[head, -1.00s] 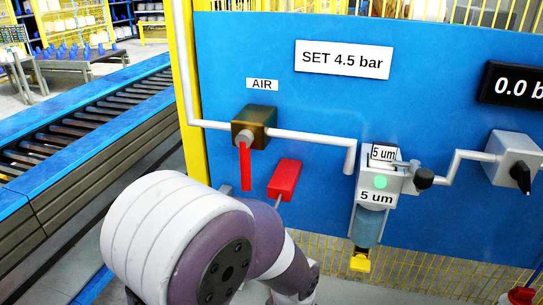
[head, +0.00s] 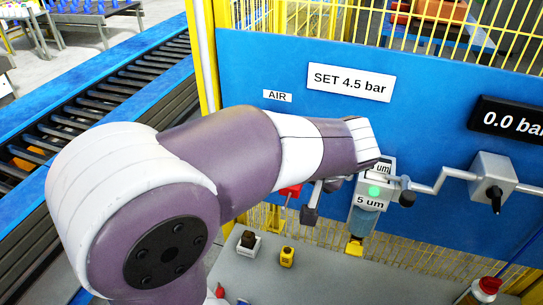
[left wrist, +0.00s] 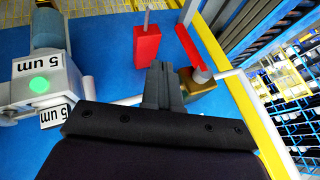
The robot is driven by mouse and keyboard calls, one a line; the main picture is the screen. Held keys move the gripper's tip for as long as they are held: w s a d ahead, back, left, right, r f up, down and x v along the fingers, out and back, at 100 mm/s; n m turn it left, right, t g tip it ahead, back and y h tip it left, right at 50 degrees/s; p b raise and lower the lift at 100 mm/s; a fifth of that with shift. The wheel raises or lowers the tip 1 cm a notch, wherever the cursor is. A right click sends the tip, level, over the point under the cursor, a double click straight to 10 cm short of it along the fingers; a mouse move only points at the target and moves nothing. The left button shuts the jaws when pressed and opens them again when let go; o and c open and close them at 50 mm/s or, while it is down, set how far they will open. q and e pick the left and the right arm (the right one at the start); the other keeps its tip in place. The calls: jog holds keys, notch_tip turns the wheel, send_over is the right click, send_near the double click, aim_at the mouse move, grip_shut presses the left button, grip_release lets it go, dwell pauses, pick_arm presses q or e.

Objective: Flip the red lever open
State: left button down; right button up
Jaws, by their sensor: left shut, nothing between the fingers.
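The red lever (left wrist: 188,47) shows in the left wrist view, a flat red handle running from the brass valve (left wrist: 199,98) on the white pipe. It stands across the pipe, not along it. In the head view my left forearm hides the valve and lever. My left gripper (left wrist: 162,75) is shut and empty; in the left wrist view its fingertips appear beside the valve, left of the lever. I cannot tell whether they touch. My right gripper is not in view.
A red block (left wrist: 147,46) with a grey rod is beside the lever. The filter unit (head: 369,192) marked "5 um" and a grey box with a black knob (head: 493,193) are to the right on the blue panel (head: 430,90). Small items stand on the grey bench (head: 330,275) below.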

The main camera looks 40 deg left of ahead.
pick_arm(q)
jog(key=shift+w+f, duration=0.2)
jog(key=shift+f, duration=0.1)
jog(key=w+a+f, duration=0.2)
jog(key=a+f, duration=0.6)
jog(key=a, duration=0.1)
jog(key=shift+w+p, duration=0.3)
jog(key=shift+p, duration=0.05)
